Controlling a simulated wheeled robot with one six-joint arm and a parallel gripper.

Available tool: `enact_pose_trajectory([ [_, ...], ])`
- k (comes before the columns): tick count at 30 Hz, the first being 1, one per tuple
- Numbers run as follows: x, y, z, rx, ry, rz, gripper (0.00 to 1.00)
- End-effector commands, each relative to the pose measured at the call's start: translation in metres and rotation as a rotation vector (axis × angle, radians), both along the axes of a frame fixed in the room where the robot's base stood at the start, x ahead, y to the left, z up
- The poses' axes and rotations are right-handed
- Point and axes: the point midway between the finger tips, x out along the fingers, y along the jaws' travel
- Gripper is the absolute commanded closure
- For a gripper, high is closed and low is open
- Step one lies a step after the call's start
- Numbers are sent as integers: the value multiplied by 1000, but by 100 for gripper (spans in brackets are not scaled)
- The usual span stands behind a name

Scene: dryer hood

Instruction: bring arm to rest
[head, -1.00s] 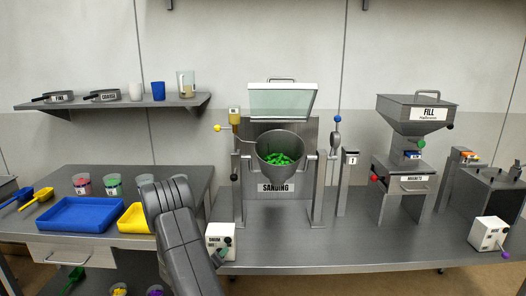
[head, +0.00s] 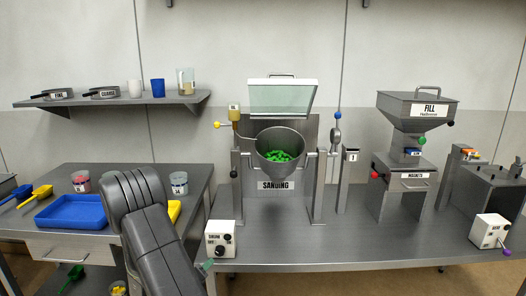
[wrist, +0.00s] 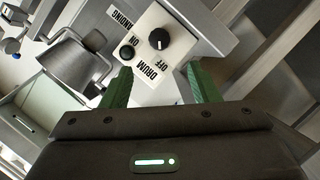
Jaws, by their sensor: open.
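My gripper (wrist: 158,88) is open and empty in the wrist view, its two green fingers apart. Between and beyond the fingers is the white drum switch box (wrist: 150,50), with a black knob and a dark round button. In the head view the same drum switch box (head: 221,239) stands at the front left of the bench. My grey arm fills the lower left of the head view, and my gripper shows only as a small green fingertip by the foot of the box.
The sanding drum (head: 279,142) holds green pieces under a raised glass lid (head: 283,99). The fill hopper (head: 417,112) and another switch box (head: 489,231) stand to the right. A blue tray (head: 72,212) lies left of my arm. The front middle of the bench (head: 340,245) is clear.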

Motion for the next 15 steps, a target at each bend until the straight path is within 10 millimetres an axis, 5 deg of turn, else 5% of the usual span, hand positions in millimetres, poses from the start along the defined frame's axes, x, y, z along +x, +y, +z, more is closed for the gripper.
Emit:
enact_pose_trajectory([
  [3,-23,7,6,0,-1,3,45],
  [15,56,-19,-15,1,0,-5,45],
])
